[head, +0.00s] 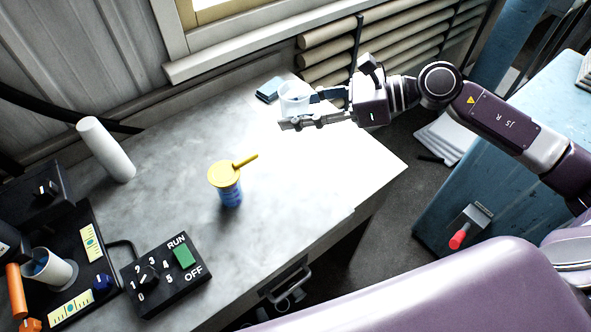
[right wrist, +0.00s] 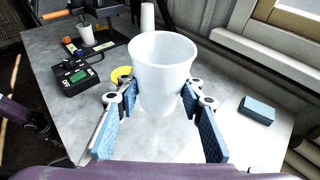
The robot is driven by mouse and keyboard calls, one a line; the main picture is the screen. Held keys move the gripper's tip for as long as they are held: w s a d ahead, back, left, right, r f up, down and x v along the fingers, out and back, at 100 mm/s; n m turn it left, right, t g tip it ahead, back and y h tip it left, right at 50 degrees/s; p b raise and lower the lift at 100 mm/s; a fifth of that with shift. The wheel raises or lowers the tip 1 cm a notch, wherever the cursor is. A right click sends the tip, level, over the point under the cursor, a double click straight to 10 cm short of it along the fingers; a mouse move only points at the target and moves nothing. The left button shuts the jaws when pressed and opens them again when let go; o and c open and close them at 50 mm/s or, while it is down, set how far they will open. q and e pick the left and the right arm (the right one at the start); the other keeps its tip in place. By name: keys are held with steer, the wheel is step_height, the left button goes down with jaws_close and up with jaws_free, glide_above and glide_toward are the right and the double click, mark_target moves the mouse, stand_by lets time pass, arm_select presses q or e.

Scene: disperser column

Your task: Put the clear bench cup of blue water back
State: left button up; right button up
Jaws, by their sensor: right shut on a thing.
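A clear, frosted-looking cup (head: 294,97) is upright between the fingers of my right gripper (head: 302,108), over the far end of the grey bench (head: 290,215). In the right wrist view the cup (right wrist: 161,80) stands between the two blue-padded fingers of the right gripper (right wrist: 158,100), which press on its sides. Its rim is open. I see no blue water through its wall, and its contents are unclear. Whether its base touches the bench is unclear. My left gripper is not in view.
A blue block (head: 269,90) lies beside the cup. A blue jar with a yellow lid (head: 225,185) stands mid-bench. A white cylinder (head: 105,150), a RUN/OFF control box (head: 165,275) and a white cup with blue inside (head: 50,270) are at left. Bare bench lies right of the jar.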

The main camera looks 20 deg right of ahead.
steer(key=p, duration=0.2)
glide_above(296, 176)
step_height(296, 176, down, 14)
steer(key=shift+r, duration=0.1)
step_height(296, 176, down, 4)
steer(key=shift+f+p, duration=0.15)
steer(key=shift+p, duration=0.25)
steer(key=shift+f, duration=0.2)
steer(key=o, duration=1.2)
